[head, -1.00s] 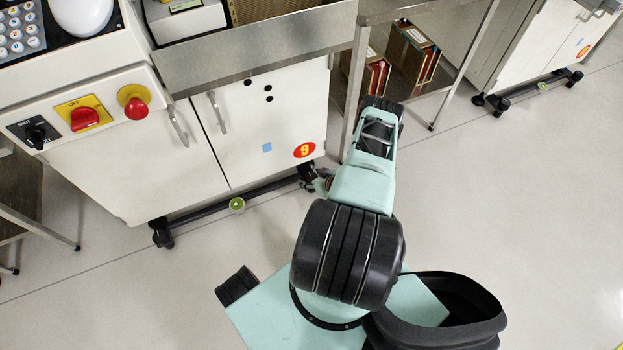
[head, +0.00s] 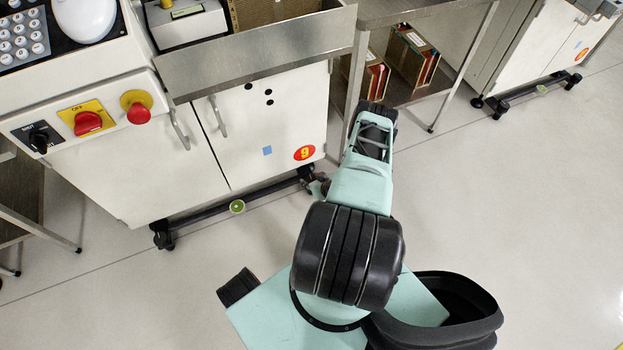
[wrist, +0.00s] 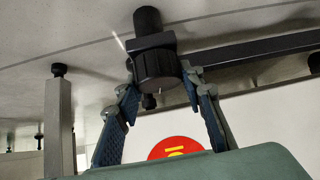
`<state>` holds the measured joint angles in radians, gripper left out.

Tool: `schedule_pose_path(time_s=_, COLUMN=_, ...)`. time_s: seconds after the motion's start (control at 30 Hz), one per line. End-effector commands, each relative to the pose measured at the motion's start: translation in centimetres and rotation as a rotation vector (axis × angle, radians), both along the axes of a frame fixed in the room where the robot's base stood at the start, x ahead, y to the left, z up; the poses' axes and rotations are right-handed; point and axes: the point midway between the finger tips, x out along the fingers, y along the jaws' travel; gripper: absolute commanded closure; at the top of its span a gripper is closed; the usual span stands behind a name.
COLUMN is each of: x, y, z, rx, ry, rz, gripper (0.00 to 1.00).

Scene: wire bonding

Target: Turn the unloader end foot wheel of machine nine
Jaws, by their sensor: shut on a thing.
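Machine nine (head: 105,180) is a white cabinet with a red oval "9" label (head: 304,153). The label also shows upside down in the wrist view (wrist: 175,148). The black foot wheel at its right end (head: 307,178) is partly hidden beside my arm in the head view. In the wrist view the foot wheel (wrist: 157,66) stands between the fingers of my gripper (wrist: 160,74). The gripper is shut on it, one finger on each side. In the head view only a small part of the gripper shows next to the wheel.
A steel table (head: 410,12) with boxes below stands to the right. The floor (head: 540,200) at right is clear.

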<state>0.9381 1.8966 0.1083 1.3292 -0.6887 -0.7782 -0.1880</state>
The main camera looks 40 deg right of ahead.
Motion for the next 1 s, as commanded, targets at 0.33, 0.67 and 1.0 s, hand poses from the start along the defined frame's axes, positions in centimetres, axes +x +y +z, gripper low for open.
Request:
schedule_pose_path(time_s=0.33, x=0.19, y=0.14, z=0.14, rx=0.001, ry=-0.002, rz=-0.214, gripper=0.88)
schedule_pose_path(time_s=0.67, x=0.11, y=0.02, z=0.06, rx=-0.001, ry=-0.002, rz=-0.286, gripper=0.88)
schedule_pose_path(time_s=1.0, x=0.09, y=0.01, z=0.06, rx=-0.001, ry=-0.001, rz=-0.284, gripper=0.50)
